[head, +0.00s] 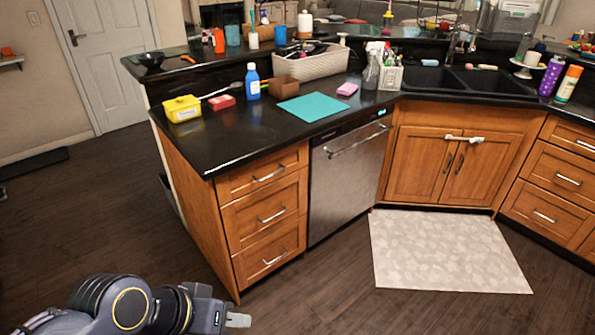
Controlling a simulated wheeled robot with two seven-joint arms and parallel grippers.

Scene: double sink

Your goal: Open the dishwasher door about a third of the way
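The dishwasher (343,190) is a stainless steel front set under the black counter, between the wooden drawers and the corner sink cabinet. Its door looks shut and upright. Its long bar handle (357,141) runs across the upper part of the door, below a dark control strip with a small lit display. My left gripper (238,320) is at the bottom of the view, over the floor in front of the drawers. It is well apart from the dishwasher and its handle. Its fingers show nearly edge-on, so their opening is unclear. My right gripper is out of view.
Wooden drawers (265,215) with bar handles stand left of the dishwasher. A pale patterned mat (445,250) lies on the floor at right, before the sink cabinet (440,165). The dark floor (330,285) before the dishwasher is clear. A teal mat (312,106) and bottles sit on the counter.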

